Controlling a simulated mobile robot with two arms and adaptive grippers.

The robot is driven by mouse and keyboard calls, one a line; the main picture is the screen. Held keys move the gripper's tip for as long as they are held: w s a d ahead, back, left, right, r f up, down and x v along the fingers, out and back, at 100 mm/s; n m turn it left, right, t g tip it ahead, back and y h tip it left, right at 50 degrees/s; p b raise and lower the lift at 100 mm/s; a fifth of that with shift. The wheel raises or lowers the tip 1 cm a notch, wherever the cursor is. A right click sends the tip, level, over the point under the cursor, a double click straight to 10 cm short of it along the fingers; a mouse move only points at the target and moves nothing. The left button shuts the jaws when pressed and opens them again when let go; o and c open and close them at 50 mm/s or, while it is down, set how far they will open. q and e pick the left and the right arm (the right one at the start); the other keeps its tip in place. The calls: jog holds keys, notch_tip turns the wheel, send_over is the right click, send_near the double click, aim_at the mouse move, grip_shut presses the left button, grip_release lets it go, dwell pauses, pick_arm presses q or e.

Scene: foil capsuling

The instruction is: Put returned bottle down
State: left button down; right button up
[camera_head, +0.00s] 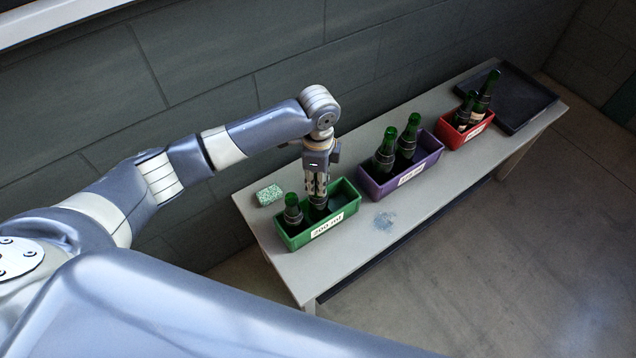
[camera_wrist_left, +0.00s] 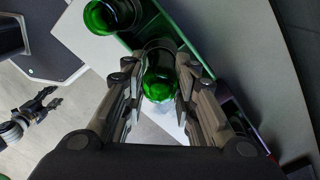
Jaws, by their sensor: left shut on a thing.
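My left gripper (camera_head: 317,193) points straight down over the green crate (camera_head: 290,243) and is shut on a green bottle. In the left wrist view that bottle (camera_wrist_left: 159,82) stands between the two fingers (camera_wrist_left: 160,90), its neck held and its lower part over or in the crate. In the head view the fingers hide most of it, and I cannot tell whether its base touches the crate floor. A second green bottle (camera_head: 293,212) stands in the left part of the same crate and also shows in the left wrist view (camera_wrist_left: 112,14).
A purple crate (camera_head: 432,166) with two bottles and a red crate (camera_head: 470,136) with two bottles stand farther along the table (camera_head: 262,222). A black tray (camera_head: 520,98) lies at the far end. A speckled green sponge-like block (camera_head: 269,194) lies behind the green crate, near the wall.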

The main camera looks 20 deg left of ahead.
pick_arm(q)
jog(key=shift+f, duration=0.85)
jog(key=c, duration=1.3)
grip_release()
jog(key=shift+f, duration=0.15)
notch_tip(320, 180, up, 12)
jog(key=shift+r, duration=0.2)
jog(key=shift+s+f, duration=0.1)
